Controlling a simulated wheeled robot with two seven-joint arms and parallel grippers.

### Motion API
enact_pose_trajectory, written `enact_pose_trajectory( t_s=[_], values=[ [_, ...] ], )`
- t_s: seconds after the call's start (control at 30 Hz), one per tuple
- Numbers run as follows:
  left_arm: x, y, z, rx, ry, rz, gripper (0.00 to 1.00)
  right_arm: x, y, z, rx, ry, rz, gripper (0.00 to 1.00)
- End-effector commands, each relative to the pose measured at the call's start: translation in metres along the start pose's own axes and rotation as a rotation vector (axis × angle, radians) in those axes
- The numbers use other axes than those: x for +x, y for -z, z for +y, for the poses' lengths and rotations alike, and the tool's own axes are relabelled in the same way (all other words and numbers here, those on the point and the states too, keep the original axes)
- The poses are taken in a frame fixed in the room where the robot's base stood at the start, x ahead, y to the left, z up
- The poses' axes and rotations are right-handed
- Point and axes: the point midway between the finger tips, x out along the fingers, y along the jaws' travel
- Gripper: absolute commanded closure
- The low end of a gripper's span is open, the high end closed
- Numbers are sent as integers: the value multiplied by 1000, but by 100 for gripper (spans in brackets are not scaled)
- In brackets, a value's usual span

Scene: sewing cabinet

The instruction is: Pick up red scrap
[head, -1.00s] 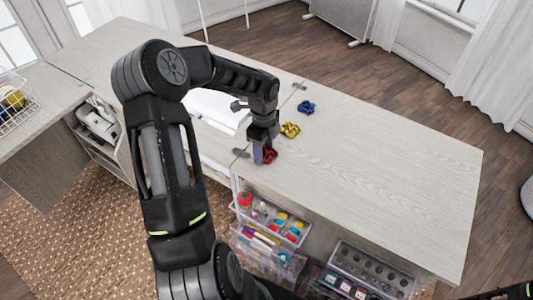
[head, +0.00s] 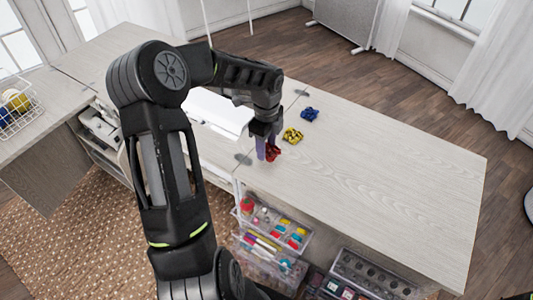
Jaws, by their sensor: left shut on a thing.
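The red scrap (head: 273,152) is a small crumpled piece of cloth near the front edge of the pale wooden tabletop (head: 390,185). My left gripper (head: 267,154) points down and is shut on the red scrap. Its fingers hide part of the scrap. Whether the scrap is clear of the tabletop is hard to tell. My right gripper does not show.
A yellow scrap (head: 293,136) lies just behind the red one, and a blue scrap (head: 310,114) lies farther back. A white item (head: 218,110) sits left of my gripper. Clear organisers (head: 275,228) hang below the front edge. The tabletop's right side is bare.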

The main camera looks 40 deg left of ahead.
Motion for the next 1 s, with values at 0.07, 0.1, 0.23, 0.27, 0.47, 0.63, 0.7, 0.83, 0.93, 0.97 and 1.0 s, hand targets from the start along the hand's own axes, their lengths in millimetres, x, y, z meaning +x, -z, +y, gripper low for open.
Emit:
enact_pose_trajectory(
  t_s=[0.07,0.1,0.23,0.27,0.47,0.63,0.7,0.83,0.93,0.97,1.0],
  values=[
    [-17,0,-1,-1,5,-2,91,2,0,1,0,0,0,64],
    [-25,-1,-1,-1,3,-3,91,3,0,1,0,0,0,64],
    [-46,0,-1,-1,3,-2,91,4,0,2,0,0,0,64],
    [-50,0,0,0,2,-2,91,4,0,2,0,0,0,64],
    [-59,0,0,1,-1,0,91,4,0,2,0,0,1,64],
    [-59,0,0,0,-1,0,91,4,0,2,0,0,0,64],
    [-59,0,0,0,-1,0,91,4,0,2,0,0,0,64],
    [-59,0,0,0,-1,0,91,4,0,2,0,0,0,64],
    [-59,0,0,0,-1,0,91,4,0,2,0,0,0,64],
    [-59,0,0,0,-1,0,91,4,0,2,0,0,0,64],
    [-59,0,0,0,-1,0,91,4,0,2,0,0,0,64]
  ],
)
